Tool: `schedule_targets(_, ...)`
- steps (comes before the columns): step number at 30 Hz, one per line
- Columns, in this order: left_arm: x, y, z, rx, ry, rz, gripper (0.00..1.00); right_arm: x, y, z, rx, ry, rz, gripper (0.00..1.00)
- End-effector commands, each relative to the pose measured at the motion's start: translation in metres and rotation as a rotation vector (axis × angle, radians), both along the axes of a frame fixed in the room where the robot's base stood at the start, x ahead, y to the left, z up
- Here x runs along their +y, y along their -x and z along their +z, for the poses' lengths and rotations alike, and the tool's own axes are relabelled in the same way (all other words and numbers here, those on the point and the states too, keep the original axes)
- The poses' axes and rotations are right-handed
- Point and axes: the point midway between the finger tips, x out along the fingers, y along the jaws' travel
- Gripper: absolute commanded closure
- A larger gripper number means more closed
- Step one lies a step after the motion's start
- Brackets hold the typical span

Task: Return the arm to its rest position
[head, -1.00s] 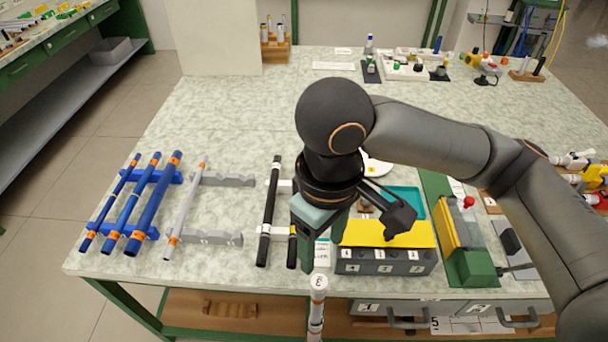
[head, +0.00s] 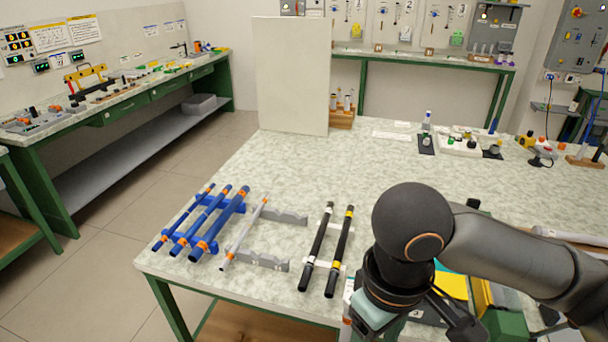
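My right arm comes in from the right. Its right gripper (head: 376,316) hangs low at the front of the table (head: 290,165), with its fingertips cut off or hidden at the bottom edge. I cannot tell whether it is open or shut. A pale upright rod (head: 346,326) shows in part beside it at the bottom edge; whether they touch is unclear. Blue rods (head: 205,219) with orange bands lie on a blue rack. A light grey rod (head: 244,232) lies on a grey rack (head: 262,258). Two black rods (head: 340,251) lie on a white rack. My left gripper is not in view.
A tall pale panel (head: 292,75) stands at the table's far left, with a small wooden rod holder (head: 342,118) beside it. Bottles and small devices (head: 460,144) stand along the back. A yellow-topped box (head: 452,285) is partly behind my arm. The table's middle is clear.

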Motion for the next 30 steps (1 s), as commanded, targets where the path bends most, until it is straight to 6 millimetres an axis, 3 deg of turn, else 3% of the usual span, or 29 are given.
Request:
schedule_targets(10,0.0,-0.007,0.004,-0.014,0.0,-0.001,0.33,0.078,-0.013,-0.041,0.028,-0.41,-0.014,0.35)
schedule_targets(15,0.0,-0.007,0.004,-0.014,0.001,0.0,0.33,0.112,-0.034,-0.063,-0.022,-0.65,-0.086,0.35)
schedule_targets(18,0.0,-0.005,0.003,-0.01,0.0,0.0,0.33,0.122,-0.051,-0.08,-0.082,-0.768,-0.151,0.35)
schedule_targets(23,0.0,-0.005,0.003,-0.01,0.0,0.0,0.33,0.117,-0.075,-0.117,-0.213,-0.877,-0.271,0.35)
schedule_targets(26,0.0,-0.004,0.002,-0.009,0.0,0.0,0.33,0.102,-0.085,-0.147,-0.312,-0.893,-0.346,0.35)
schedule_targets(30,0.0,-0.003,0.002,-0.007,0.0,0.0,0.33,0.066,-0.085,-0.196,-0.455,-0.846,-0.434,0.35)
